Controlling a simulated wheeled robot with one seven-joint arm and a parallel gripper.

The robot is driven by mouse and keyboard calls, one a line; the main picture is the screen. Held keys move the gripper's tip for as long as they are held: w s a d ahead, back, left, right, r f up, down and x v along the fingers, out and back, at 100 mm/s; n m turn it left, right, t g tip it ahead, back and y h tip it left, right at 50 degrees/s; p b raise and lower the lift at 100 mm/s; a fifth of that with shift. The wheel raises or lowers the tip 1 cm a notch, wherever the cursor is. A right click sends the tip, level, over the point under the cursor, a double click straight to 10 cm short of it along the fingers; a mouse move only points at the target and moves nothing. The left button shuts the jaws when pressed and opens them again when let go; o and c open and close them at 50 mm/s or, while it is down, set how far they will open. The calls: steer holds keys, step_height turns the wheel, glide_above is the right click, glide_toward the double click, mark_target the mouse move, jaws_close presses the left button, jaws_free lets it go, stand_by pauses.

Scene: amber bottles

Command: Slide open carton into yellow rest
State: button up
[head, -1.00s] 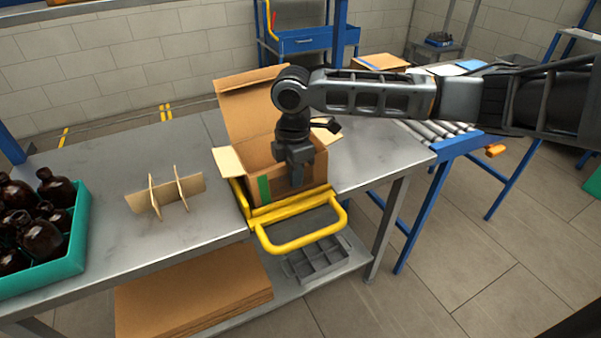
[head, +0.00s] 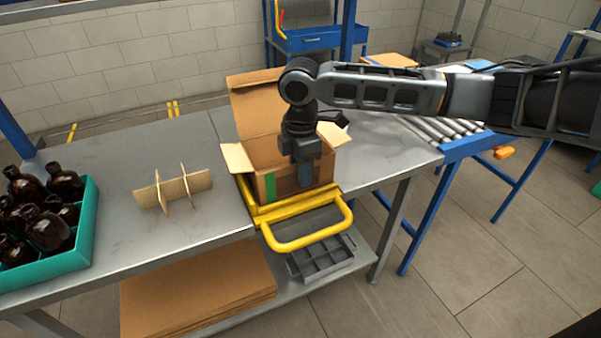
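The open carton (head: 264,159) is brown cardboard with its flaps up and a green strip on its near left corner. It stands at the table's front edge, at the yellow rest (head: 268,213). The rest is a yellow frame with a looped handle sticking out past the table edge. Its yellow side bar shows along the carton's left side; whether the carton is fully seated is not clear. My gripper (head: 305,175) points down at the carton's near wall, its fingers against or just in front of that wall. The gap between the fingers is hidden.
A teal crate (head: 84,225) of amber bottles stands at the left. A cardboard divider (head: 173,188) stands on the metal table (head: 120,160) between crate and carton. A roller conveyor (head: 440,135) is at the right. A grey compartment tray (head: 322,258) and flat cardboard (head: 200,290) lie on the lower shelf.

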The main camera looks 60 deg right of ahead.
step_height(320, 180, up, 7)
steer(key=shift+f+b, duration=0.2)
steer(key=shift+b, duration=0.1)
stand_by(0.5)
